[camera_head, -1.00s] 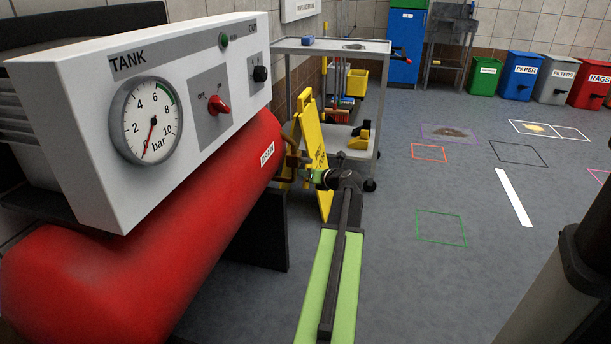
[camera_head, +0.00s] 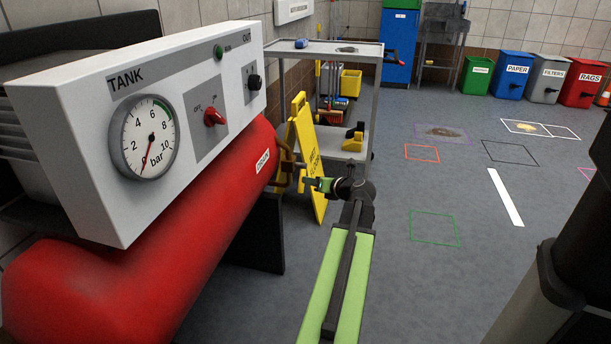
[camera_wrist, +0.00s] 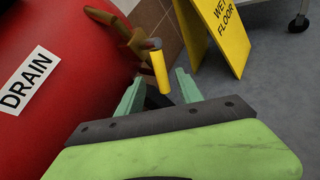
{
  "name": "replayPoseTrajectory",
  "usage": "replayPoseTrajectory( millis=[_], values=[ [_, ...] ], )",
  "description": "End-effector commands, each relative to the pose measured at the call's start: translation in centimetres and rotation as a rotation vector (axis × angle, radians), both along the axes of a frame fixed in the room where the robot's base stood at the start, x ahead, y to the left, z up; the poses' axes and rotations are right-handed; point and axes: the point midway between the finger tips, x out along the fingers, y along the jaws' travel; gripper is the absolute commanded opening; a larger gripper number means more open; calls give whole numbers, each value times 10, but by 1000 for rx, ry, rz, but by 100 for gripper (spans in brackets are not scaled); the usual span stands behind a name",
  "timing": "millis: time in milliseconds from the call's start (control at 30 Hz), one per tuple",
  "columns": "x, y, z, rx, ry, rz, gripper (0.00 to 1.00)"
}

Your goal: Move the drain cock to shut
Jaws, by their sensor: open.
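The drain cock is a brass fitting (camera_wrist: 127,32) on the end of the red tank (camera_head: 150,290), beside the DRAIN label. Its yellow lever (camera_wrist: 159,72) points down in the wrist view. My gripper (camera_wrist: 160,78) is open, with its two pale green fingers apart. The lever's lower part shows just ahead of and between the fingertips, and I cannot tell whether they touch it. In the head view the brass cock (camera_head: 286,165) is small, and my gripper (camera_head: 312,183) is just right of it. The lever is hard to make out there.
A yellow wet floor sign (camera_head: 308,155) stands close behind the cock, with a grey trolley (camera_head: 366,100) beyond it. The control panel (camera_head: 75,130) with gauge and red knob overhangs the tank. Open floor lies to the right, with several bins at the back.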

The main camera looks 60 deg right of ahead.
Motion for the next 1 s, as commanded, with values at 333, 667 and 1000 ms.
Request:
replayPoseTrajectory(
  millis=[333,667,1000],
  values=[
    [-70,36,32,-1,0,-1,43],
    [-81,40,34,0,0,0,43],
    [-61,18,4,-299,123,172,9]
  ],
)
